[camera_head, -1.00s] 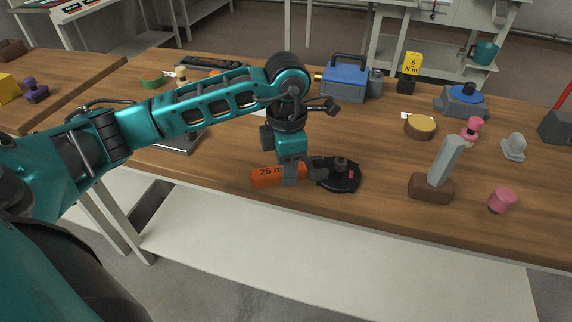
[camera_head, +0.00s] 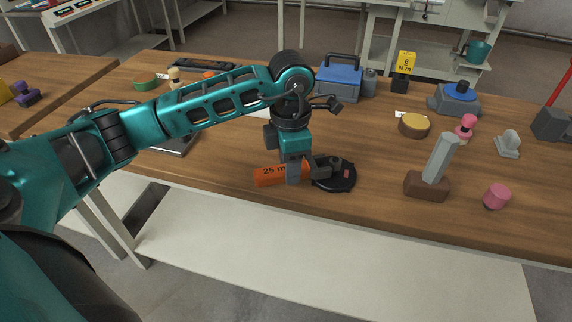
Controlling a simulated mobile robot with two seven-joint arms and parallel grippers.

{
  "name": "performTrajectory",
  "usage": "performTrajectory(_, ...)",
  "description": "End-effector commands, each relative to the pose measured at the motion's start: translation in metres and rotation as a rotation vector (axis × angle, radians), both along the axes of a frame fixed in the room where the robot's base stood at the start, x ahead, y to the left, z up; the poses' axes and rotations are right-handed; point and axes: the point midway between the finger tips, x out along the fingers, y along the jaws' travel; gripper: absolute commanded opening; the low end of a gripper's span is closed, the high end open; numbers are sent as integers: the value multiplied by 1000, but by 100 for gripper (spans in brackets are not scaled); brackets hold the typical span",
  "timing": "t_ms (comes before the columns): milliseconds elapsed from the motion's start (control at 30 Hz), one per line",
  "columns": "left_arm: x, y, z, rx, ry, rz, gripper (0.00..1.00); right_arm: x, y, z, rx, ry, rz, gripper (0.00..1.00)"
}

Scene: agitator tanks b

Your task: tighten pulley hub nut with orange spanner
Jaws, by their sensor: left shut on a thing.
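The orange spanner (camera_head: 268,175), marked "25 m…", lies level above the front part of the bench, its dark head pointing right. My left gripper (camera_head: 293,178) points down and is shut on the spanner's handle. The dark spanner head (camera_head: 322,168) reaches over the black pulley (camera_head: 342,182), a round disc near the bench's front edge. The head is at the hub in the middle; the nut is largely hidden, so I cannot tell how it sits in the jaw. My right gripper is not in view.
A brown block with a grey upright bar (camera_head: 428,185) and a pink knob (camera_head: 496,196) stand right of the pulley. A brass disc (camera_head: 414,125), a blue toolbox (camera_head: 340,82) and a yellow "6 N m" tag (camera_head: 406,62) are farther back. Bare wood lies between.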

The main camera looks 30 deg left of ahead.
Motion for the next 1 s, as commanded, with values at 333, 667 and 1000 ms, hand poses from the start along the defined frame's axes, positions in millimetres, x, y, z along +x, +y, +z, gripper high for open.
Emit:
performTrajectory(333, 2, -2, 1, 0, -1, 0, 0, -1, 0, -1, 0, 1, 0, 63)
performTrajectory(667, 5, -5, 1, -1, -2, 0, 0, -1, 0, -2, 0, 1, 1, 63)
performTrajectory(1000, 10, -9, 0, -1, -1, 0, 0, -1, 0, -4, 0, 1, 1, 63)
